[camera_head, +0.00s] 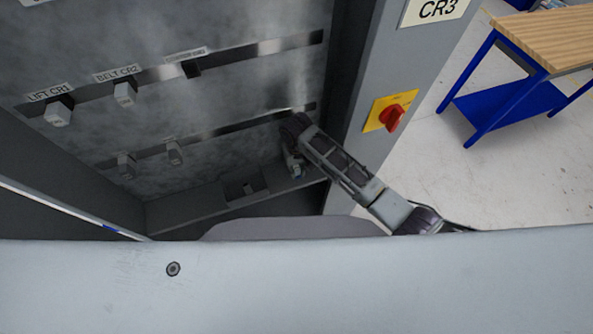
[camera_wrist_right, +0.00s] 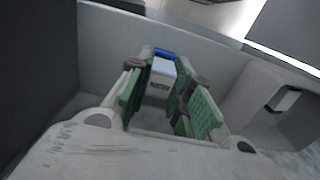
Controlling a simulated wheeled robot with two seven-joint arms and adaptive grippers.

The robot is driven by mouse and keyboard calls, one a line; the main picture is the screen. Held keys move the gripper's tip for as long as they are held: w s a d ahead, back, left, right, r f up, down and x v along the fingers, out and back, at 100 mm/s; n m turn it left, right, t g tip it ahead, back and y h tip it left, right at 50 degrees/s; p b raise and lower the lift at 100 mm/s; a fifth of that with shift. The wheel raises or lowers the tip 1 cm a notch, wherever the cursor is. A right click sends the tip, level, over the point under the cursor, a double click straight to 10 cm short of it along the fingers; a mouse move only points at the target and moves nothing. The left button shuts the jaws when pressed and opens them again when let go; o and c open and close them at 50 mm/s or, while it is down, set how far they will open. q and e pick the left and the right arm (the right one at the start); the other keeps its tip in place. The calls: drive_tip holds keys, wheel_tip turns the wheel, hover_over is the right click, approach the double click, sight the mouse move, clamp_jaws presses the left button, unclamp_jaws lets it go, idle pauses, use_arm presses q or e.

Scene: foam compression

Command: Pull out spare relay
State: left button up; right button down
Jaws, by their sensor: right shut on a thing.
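The spare relay, a pale block (camera_wrist_right: 161,80) with dark lettering and a blue end, sits between the green-padded fingers of my right gripper (camera_wrist_right: 170,105) in the right wrist view. The gripper is shut on it. In the head view my right gripper (camera_head: 293,150) points down at the right end of the ledge (camera_head: 195,209) along the cabinet's bottom. The relay's pale body (camera_head: 296,170) shows just below the fingers there. Whether its lower end is still seated is hidden. My left gripper is out of view.
Relays labelled LIFT CR1 (camera_head: 58,112) and BELT CR2 (camera_head: 124,93) sit on the upper rail; two more blocks (camera_head: 174,152) sit on the lower rail. A red rotary switch (camera_head: 392,117) is on the cabinet's right post. A workbench (camera_head: 545,42) stands beyond.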

sight(296, 167)
drive_tip(key=shift+r, duration=0.7)
idle(0.8)
drive_tip(key=shift+r, duration=2.35)
